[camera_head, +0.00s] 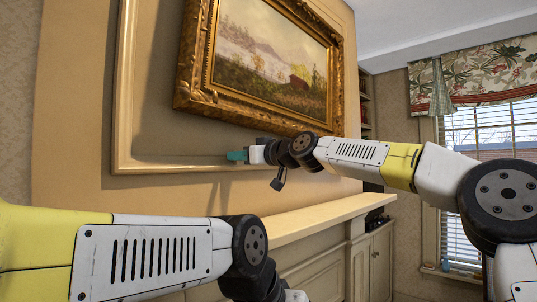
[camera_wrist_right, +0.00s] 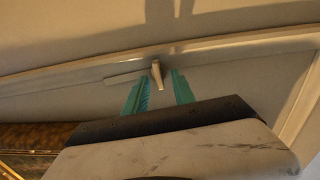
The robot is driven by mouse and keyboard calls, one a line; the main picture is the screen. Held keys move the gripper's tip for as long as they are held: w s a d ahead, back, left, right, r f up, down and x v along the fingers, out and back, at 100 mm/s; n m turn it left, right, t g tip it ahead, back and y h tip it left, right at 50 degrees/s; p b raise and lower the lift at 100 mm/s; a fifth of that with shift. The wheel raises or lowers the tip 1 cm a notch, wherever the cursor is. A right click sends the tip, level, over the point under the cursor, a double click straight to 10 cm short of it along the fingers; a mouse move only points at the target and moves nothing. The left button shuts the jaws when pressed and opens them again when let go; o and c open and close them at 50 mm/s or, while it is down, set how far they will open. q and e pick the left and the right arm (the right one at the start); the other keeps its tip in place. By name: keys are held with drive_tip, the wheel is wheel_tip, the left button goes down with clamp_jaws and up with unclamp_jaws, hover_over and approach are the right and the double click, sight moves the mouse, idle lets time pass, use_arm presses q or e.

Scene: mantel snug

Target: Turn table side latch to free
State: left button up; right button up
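In the right wrist view a small pale latch (camera_wrist_right: 156,73) stands out from the wall panel, with a flat bar reaching to its left. My right gripper (camera_wrist_right: 161,82) has its two teal fingers apart, with the latch between and just beyond their tips. I cannot tell whether either finger touches it. In the head view the right gripper (camera_head: 238,156) is at the lower edge of the framed wall panel, below the painting. The latch cannot be made out there. My left arm crosses the lower left, and its gripper is out of the picture.
A gold-framed painting (camera_head: 268,62) hangs just above my right gripper. A cream mantel shelf (camera_head: 318,217) juts out below it. A cabinet (camera_head: 372,262) and a window with blinds (camera_head: 490,135) are to the right.

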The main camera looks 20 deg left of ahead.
drive_tip(key=shift+w+a, duration=0.1)
drive_tip(key=shift+a, duration=0.2)
drive_tip(key=shift+c, duration=0.2)
clamp_jaws()
drive_tip(key=shift+m, duration=0.4)
drive_tip(key=shift+o, duration=0.2)
unclamp_jaws()
